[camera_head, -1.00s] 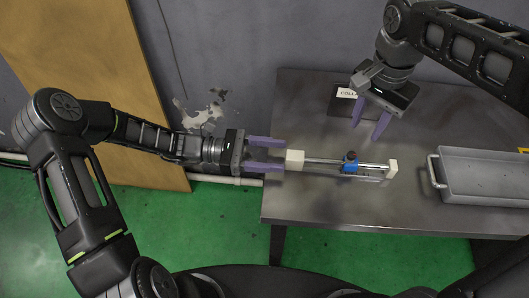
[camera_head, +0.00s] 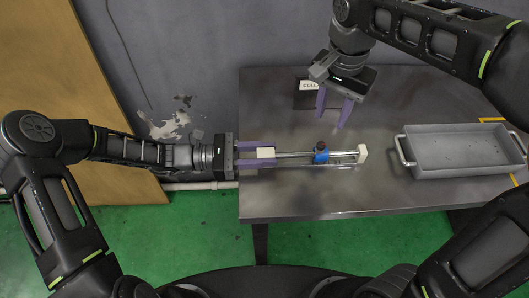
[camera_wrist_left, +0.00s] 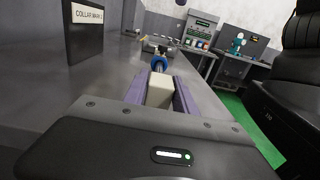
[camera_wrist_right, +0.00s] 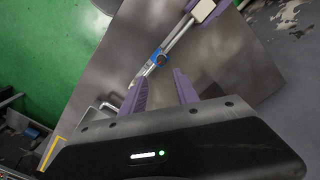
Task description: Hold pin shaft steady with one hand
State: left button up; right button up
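The pin shaft (camera_head: 292,155) is a thin metal rod lying level over the table, with white blocks at both ends. A blue clamp-like piece with a dark knob (camera_head: 321,155) sits on it nearer the right block (camera_head: 362,153). My left gripper (camera_head: 274,153) has its purple fingers on both sides of the left white block (camera_head: 265,153). In the left wrist view this block (camera_wrist_left: 160,91) fills the space between the fingers, which look closed against it. My right gripper (camera_head: 334,118) is open and empty, behind the rod; its fingers also show apart in the right wrist view (camera_wrist_right: 158,88).
A grey metal tray (camera_head: 459,171) with handles stands on the right of the table (camera_head: 300,200). A small sign on a dark plate (camera_head: 309,86) stands at the back, left of my right gripper. The table in front of the rod is clear.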

pick_arm(q)
grip_shut()
